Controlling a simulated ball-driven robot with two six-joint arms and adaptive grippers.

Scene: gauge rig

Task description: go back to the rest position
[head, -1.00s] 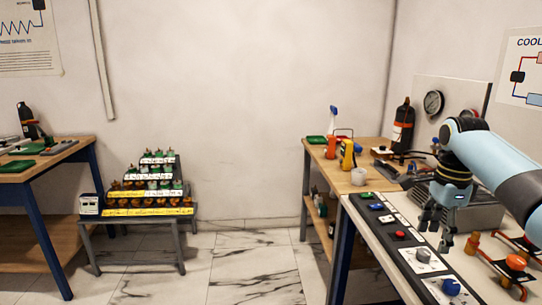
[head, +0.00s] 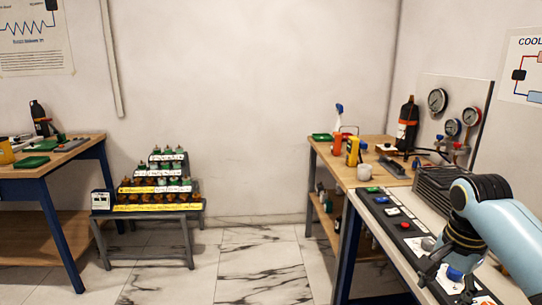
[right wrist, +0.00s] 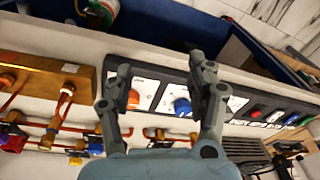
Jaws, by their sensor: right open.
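My right gripper (head: 449,280) comes in from the right in the head view, low over the near end of the control strip (head: 385,212) on the pale bench. In the right wrist view its two fingers (right wrist: 160,72) are spread apart with nothing held between them. Beyond and between the fingers show an orange knob (right wrist: 133,98) and a blue knob (right wrist: 182,106); I cannot tell any contact with them. My left gripper is in no view.
A gauge panel (head: 455,95) stands behind the bench. A wooden table (head: 335,165) holds bottles and a yellow meter (head: 352,150). A stepped rack (head: 155,188) and another table (head: 75,160) stand left. The floor between (head: 255,265) is clear.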

